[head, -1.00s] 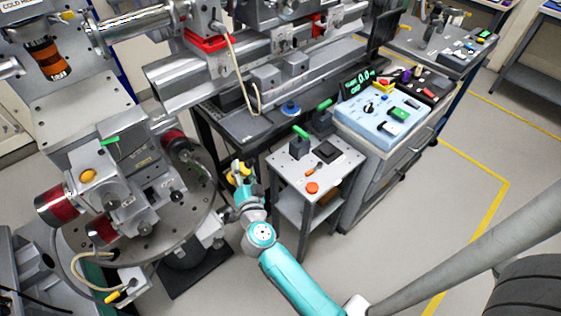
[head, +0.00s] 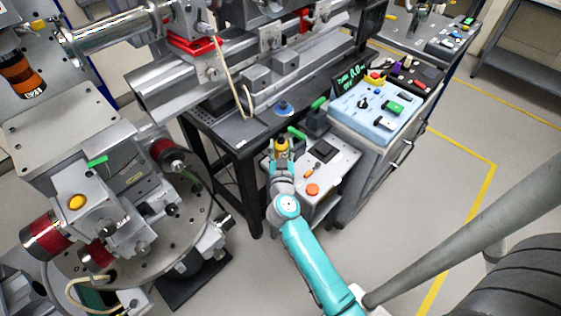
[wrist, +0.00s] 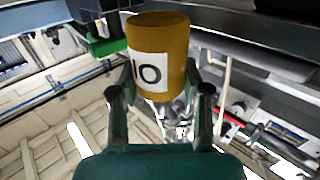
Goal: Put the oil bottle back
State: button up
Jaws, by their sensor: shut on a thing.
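The oil bottle (wrist: 160,60) is amber-yellow with a white label and fills the upper middle of the wrist view. My gripper (wrist: 160,92) is shut on it, one finger on each side. In the head view the yellow bottle (head: 281,147) shows small at the tip of my gripper (head: 281,158), over the left part of the small grey side table (head: 338,168). I cannot tell whether the bottle touches the table top.
The round instrument stage (head: 190,225) is at left.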

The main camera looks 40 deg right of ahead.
jog(key=shift+f, duration=3.2)
jog(key=o, duration=1.3)
jog(key=shift+f, duration=0.15)
jog(key=shift+s+a, duration=0.1)
jog(key=shift+a, duration=0.05)
jog(key=v, duration=1.1)
jog(key=shift+s+a, duration=0.2)
jog(key=shift+s, duration=0.1)
